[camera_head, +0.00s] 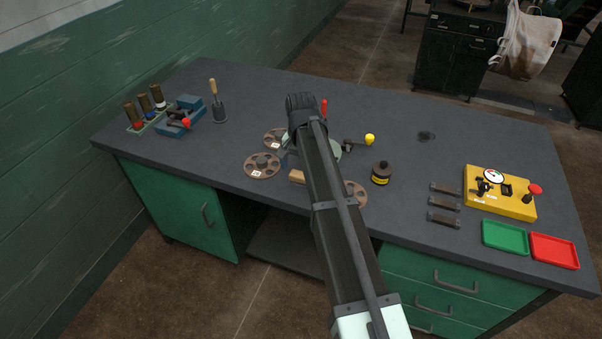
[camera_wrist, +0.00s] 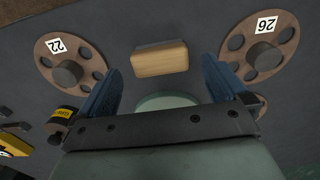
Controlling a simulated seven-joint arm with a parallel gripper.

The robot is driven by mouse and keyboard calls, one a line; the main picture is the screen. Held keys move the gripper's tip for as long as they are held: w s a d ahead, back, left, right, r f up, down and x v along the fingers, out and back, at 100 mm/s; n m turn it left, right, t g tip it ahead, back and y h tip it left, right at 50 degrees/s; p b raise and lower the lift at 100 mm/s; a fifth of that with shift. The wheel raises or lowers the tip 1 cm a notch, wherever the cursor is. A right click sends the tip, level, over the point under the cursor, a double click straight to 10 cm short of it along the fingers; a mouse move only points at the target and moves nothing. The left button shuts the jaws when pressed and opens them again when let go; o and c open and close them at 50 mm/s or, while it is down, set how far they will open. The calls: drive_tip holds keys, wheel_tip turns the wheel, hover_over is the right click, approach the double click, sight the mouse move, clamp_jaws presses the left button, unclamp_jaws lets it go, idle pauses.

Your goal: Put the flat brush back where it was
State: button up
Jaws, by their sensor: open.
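A small tan wooden block (camera_head: 297,176) lies on the bench near the front edge, just left of my arm. It looks like the flat brush, but I cannot be sure. In the wrist view the block (camera_wrist: 160,60) has a dark strip along its far edge and lies between two reels. My gripper (camera_wrist: 160,82) is open, its blue fingers apart, with the block showing beyond and between the tips. The fingers hold nothing.
Brown reels (camera_head: 262,166) surround the block, one marked 22 (camera_wrist: 72,62). A dark yellow-banded can (camera_head: 381,173) stands to the right. A wooden-handled tool (camera_head: 218,104) stands at left. A yellow gauge box (camera_head: 499,194) and green (camera_head: 505,236) and red (camera_head: 554,250) trays are at right.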

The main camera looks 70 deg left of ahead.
sight(301, 175)
wheel_tip(301, 175, up, 8)
idle(0.4)
